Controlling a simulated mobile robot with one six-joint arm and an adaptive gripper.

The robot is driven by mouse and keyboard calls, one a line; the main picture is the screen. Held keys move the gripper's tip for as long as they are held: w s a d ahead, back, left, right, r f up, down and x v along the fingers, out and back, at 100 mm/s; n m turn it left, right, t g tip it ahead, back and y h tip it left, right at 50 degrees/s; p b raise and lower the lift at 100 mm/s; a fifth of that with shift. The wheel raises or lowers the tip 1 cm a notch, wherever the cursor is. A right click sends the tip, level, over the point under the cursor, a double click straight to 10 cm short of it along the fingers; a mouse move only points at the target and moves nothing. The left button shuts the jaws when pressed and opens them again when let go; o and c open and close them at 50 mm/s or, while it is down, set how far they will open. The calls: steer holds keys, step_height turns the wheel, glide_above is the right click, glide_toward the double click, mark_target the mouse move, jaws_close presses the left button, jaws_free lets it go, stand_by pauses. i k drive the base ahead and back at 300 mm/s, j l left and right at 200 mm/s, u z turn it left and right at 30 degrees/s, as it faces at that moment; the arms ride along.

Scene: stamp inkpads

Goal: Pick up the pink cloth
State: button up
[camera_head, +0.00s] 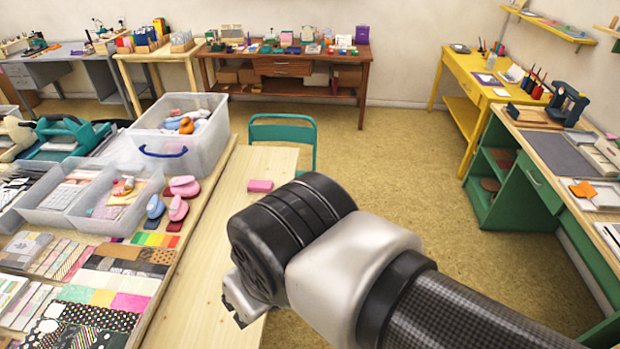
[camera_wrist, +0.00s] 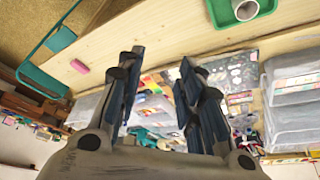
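A small pink block-shaped item, which may be the folded pink cloth (camera_head: 260,186), lies flat on the pale wooden table near its far end, by the teal chair. In the wrist view the pink item (camera_wrist: 79,66) is at the upper left, outside the fingers. My gripper (camera_wrist: 158,66) is open, with its two dark fingers apart and nothing between them. In the head view my arm covers the nearer part of the table and hides most of the gripper. The pink item is clear of the arm and not touched.
The teal chair (camera_head: 284,131) stands at the table's far end. A clear bin (camera_head: 183,148) and paper punches (camera_head: 178,207) stand along the left. The wrist view shows a green tray (camera_wrist: 222,12) with a white cup (camera_wrist: 246,9). The wood around the pink item is bare.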

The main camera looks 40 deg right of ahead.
mark_target(254, 185)
steer(key=z, duration=0.85)
steer(key=i+l+u, duration=0.1)
steer(key=i, duration=0.4)
steer(key=i+l+u, duration=0.15)
steer(key=i+l, duration=0.15)
steer(key=i, duration=0.25)
steer(key=i+l+u, duration=0.1)
steer(key=i+l, duration=0.2)
steer(key=i, duration=0.2)
